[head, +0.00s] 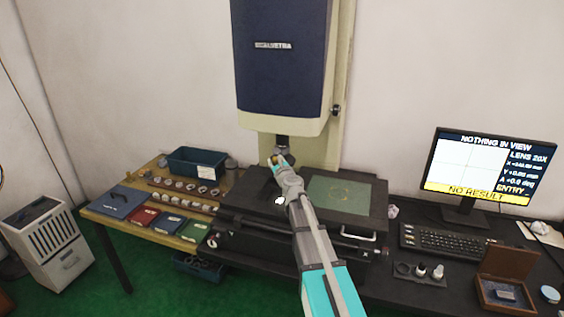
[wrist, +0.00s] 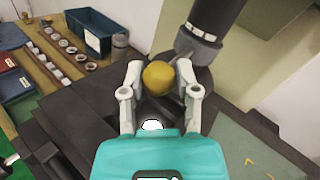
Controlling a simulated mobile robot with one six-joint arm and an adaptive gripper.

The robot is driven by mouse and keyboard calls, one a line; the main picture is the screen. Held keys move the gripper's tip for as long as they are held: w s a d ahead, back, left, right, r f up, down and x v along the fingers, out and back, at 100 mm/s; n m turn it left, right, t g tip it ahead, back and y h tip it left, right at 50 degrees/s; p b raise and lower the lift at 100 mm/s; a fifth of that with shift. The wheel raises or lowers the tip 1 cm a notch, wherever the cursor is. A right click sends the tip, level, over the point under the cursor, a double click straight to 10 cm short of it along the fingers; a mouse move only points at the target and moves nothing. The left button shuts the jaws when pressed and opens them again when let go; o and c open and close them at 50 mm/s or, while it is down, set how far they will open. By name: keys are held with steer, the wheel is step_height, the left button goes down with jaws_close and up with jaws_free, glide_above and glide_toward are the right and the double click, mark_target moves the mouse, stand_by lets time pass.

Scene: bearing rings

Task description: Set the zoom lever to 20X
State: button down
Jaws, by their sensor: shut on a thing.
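The zoom lever's yellow ball knob (wrist: 158,77) sits beside the collar of the dark lens barrel (wrist: 212,22) in the wrist view. My gripper (wrist: 160,84) is shut on this knob, with one finger on each side. In the head view my gripper (head: 277,161) is just under the lens barrel (head: 284,141), and the knob is small there. The monitor (head: 478,165) reads "LENS 20X", "NOTHING IN VIEW" and "NO RESULT".
The measuring machine's blue head (head: 283,75) hangs above my gripper. Its stage with a greenish glass plate (head: 340,195) lies below right. A wooden bench at left holds several rings (head: 190,187), a blue bin (head: 197,163) and folders. A keyboard (head: 443,240) lies right.

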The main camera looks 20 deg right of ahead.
steer(key=shift+w+a, duration=0.25)
steer(key=shift+a, duration=0.2)
steer(key=shift+c, duration=1.9)
jaws_free()
steer(key=shift+d, duration=0.1)
steer(key=shift+s, duration=0.1)
steer(key=s, duration=1.1)
steer(key=shift+s, duration=0.4)
